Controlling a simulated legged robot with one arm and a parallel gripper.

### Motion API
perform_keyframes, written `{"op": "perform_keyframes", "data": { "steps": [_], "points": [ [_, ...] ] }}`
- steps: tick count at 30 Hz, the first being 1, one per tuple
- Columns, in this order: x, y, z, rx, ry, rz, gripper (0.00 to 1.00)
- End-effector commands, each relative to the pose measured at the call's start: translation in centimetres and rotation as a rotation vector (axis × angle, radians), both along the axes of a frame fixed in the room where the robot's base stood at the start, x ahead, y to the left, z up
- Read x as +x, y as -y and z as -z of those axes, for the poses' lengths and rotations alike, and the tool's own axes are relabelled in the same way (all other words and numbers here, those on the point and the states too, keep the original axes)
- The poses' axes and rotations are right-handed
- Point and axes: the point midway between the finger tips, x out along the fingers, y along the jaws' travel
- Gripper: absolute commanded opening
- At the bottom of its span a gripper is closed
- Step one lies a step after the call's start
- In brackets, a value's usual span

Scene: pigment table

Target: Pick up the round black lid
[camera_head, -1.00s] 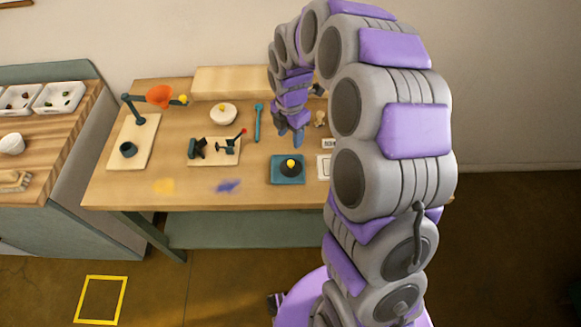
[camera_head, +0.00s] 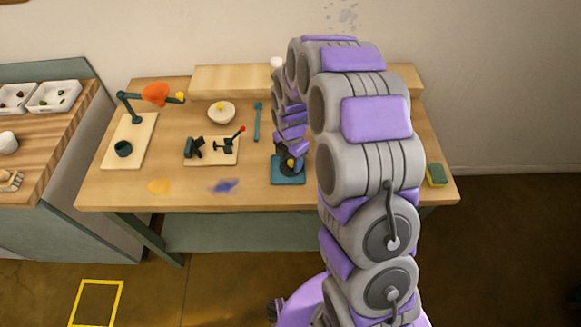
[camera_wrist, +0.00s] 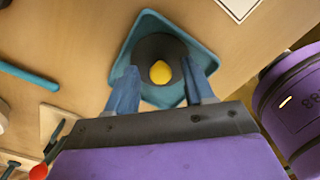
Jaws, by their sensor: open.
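The round black lid (camera_wrist: 160,48) has a yellow knob (camera_wrist: 161,72) on top and lies on a teal square tray (camera_wrist: 199,53). In the head view the lid (camera_head: 290,172) shows only in part behind my gripper, on the tray (camera_head: 288,182) near the table's front. My gripper (camera_wrist: 163,82) is open, with its two blue fingers apart on either side of the lid's near part in the wrist view. The knob lies between the fingers. In the head view my gripper (camera_head: 290,150) is over the lid. I cannot tell whether the fingers touch the lid.
A board with a black device and red-tipped lever (camera_head: 212,150) stands left of the tray. A teal tool (camera_head: 257,122), a white bowl (camera_head: 221,112) and an orange lamp (camera_head: 155,94) lie farther back. A green-yellow sponge (camera_head: 437,175) is at the right edge.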

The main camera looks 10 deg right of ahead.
Motion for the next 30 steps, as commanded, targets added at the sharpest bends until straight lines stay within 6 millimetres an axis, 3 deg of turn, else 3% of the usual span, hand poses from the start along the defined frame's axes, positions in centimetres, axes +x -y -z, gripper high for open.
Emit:
{"op": "perform_keyframes", "data": {
  "steps": [5, 21, 30],
  "points": [
    [0.04, -0.01, -0.12, 0.0, 0.002, 0.001, 0.53],
    [0.08, -0.01, -0.14, 0.001, 0.003, 0.001, 0.01],
    [0.07, -0.01, -0.18, 0.001, 0.003, 0.001, 0.0]
  ]
}}
